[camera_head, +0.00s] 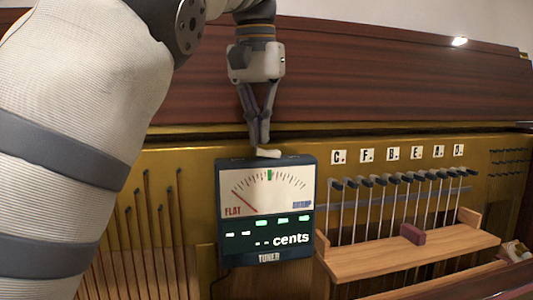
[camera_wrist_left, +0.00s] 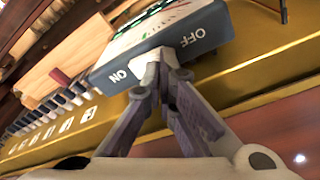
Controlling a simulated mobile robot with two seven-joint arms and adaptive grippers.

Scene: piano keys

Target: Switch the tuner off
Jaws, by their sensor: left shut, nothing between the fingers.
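The tuner (camera_head: 266,252) is a dark box with a dial, its red needle toward FLAT, and a lit display reading "cents". A pale switch (camera_head: 268,153) sits on its top edge. In the left wrist view the tuner's top (camera_wrist_left: 218,22) carries the labels OFF and ON, with the switch between them, partly hidden by the fingers. My left gripper (camera_head: 262,138) is shut and empty, pointing down at the switch; its tips also show in the left wrist view (camera_wrist_left: 160,66). I cannot tell whether they touch the switch. My right gripper is not in view.
Right of the tuner is a row of tuning pins and strings (camera_head: 405,180) under letter tags (camera_head: 390,154). A wooden shelf (camera_head: 375,262) below holds a dark red block (camera_head: 412,235). Thin rods (camera_head: 145,215) stand at left. A dark wood panel (camera_head: 380,75) rises behind.

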